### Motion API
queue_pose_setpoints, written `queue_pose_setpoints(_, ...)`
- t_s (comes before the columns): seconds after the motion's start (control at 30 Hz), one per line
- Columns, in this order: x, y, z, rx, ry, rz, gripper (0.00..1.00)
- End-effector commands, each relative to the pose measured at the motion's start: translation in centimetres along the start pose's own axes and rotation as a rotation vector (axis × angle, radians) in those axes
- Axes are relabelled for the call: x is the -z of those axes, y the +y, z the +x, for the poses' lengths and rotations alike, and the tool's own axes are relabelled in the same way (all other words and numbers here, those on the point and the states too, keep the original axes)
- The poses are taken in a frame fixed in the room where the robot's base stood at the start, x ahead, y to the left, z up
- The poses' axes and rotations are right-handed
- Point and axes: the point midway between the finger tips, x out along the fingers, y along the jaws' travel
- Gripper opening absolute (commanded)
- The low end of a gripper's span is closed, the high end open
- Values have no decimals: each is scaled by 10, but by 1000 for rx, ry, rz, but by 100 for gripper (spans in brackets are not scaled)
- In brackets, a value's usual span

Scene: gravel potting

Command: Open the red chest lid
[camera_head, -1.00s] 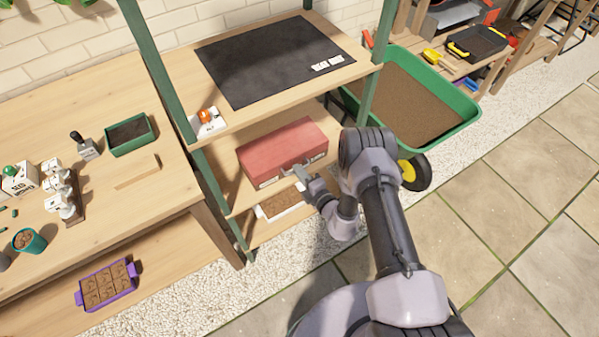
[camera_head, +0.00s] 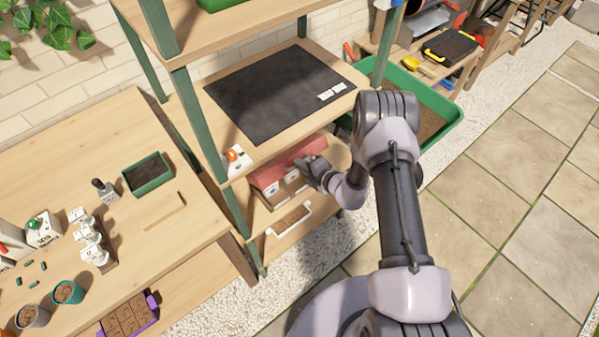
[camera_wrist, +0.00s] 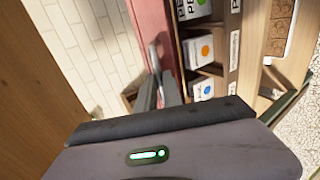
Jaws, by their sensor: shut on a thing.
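The red chest lid (camera_head: 299,152) is raised on the shelf below the black mat, with the chest's inside showing beneath it. Small white boxes stand in the chest (camera_head: 269,194). My gripper (camera_head: 312,167) is at the lid's front edge and is shut on the lid's metal handle. In the wrist view the fingers (camera_wrist: 160,84) meet at the handle beside the red lid (camera_wrist: 153,28). White boxes with coloured dots, such as the orange one (camera_wrist: 201,50), show in the open chest. The upper shelf hides the back of the lid.
The upper shelf bears a black mat (camera_head: 280,92) and sits close above the lid. A white tray of soil (camera_head: 289,221) stands in front of the chest. Green shelf posts (camera_head: 198,120) stand at the left.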

Motion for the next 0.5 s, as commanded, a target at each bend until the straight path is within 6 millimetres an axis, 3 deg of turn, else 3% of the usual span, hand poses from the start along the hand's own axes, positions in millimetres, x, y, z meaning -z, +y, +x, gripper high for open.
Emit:
queue_pose_setpoints(0.2, 0, 38, 11, -4, 2, -5, 0)
queue_pose_setpoints(0.5, 0, 75, 36, -6, 1, -5, 0)
